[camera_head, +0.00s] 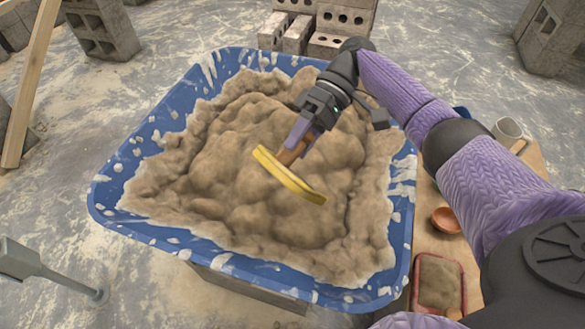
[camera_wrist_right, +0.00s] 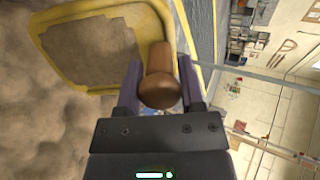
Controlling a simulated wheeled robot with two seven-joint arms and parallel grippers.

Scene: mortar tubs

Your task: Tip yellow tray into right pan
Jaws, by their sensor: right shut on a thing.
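The yellow tray (camera_head: 290,178) is tilted, nearly edge-on in the head view, above the mortar in the blue tub (camera_head: 130,232). My right gripper (camera_head: 300,143) is shut on the tray's brown handle, which also shows between the fingers in the right wrist view (camera_wrist_right: 160,80). There, the tray's yellow rim (camera_wrist_right: 165,25) surrounds a mortar-coloured surface; I cannot tell how much mortar it holds. No pan is clearly identifiable as the right pan. A red-rimmed tray (camera_head: 438,283) with a mortar-coloured inside lies at lower right. My left gripper is out of view.
The blue tub is heaped with mortar. A wooden board at right carries an orange bowl (camera_head: 446,220) and a light mug (camera_head: 507,131), partly behind my right arm. Grey blocks (camera_head: 325,25) stand behind the tub. A grey tool (camera_head: 45,268) is at lower left.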

